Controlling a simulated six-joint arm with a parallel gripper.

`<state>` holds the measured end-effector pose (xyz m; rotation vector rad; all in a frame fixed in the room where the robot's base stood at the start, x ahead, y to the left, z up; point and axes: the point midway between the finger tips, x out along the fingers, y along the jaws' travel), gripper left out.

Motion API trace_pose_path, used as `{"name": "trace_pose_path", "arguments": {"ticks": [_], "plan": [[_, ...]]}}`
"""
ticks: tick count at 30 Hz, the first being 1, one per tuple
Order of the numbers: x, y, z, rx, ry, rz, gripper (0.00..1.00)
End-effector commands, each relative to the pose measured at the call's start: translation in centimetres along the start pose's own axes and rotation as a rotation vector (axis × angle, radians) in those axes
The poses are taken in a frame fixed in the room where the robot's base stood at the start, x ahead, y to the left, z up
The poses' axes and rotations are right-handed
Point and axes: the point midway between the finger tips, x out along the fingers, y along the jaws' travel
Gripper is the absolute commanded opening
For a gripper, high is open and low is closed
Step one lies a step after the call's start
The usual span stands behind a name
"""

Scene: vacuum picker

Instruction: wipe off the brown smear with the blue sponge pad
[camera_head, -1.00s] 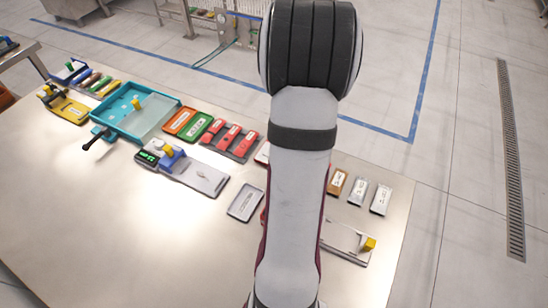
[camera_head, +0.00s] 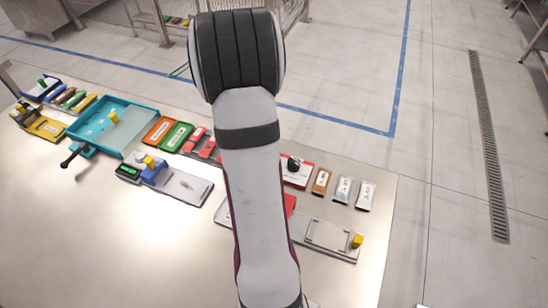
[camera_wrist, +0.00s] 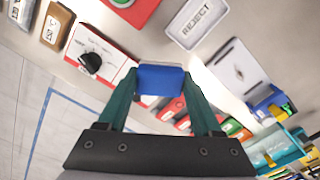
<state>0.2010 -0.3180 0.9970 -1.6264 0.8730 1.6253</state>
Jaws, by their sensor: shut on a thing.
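My gripper (camera_wrist: 163,92) is shut on the blue sponge pad (camera_wrist: 161,78), which sits between the two teal fingers in the wrist view. The pad is held above the bench; in the head view my arm hides both gripper and pad. I cannot pick out a clearly brown smear. A small dark mark (camera_wrist: 240,72) shows on the pale plate (camera_wrist: 230,60) of the blue-and-yellow device, right of the pad in the wrist view. The same plate (camera_head: 195,190) lies left of my arm in the head view. I cannot tell whether that mark is the smear.
A REJECT tray (camera_wrist: 196,22) lies above the pad in the wrist view. A red-and-white box with a black knob (camera_wrist: 92,62) is at left. In the head view, a teal tray (camera_head: 88,150) and green tray (camera_head: 177,137) stand left. The front-left metal bench (camera_head: 90,240) is clear.

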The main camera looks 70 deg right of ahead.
Motion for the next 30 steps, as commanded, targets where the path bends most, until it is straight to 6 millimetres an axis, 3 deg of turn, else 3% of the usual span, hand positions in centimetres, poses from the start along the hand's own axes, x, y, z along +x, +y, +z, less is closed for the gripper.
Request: {"name": "trace_pose_path", "arguments": {"ticks": [6, 9, 12, 20, 30], "plan": [[0.8, -9.6, -1.2, -0.621, -0.001, 0.0, 0.22], [1.1, -12.7, -1.1, -0.829, -0.001, 0.0, 0.22], [1.2, -14.5, -0.9, -0.947, -0.001, 0.0, 0.22], [2.0, -15.1, -0.8, -0.99, -0.001, 0.0, 0.22], [4.8, -15.0, -0.8, -0.986, -0.003, 0.0, 0.22]]}}
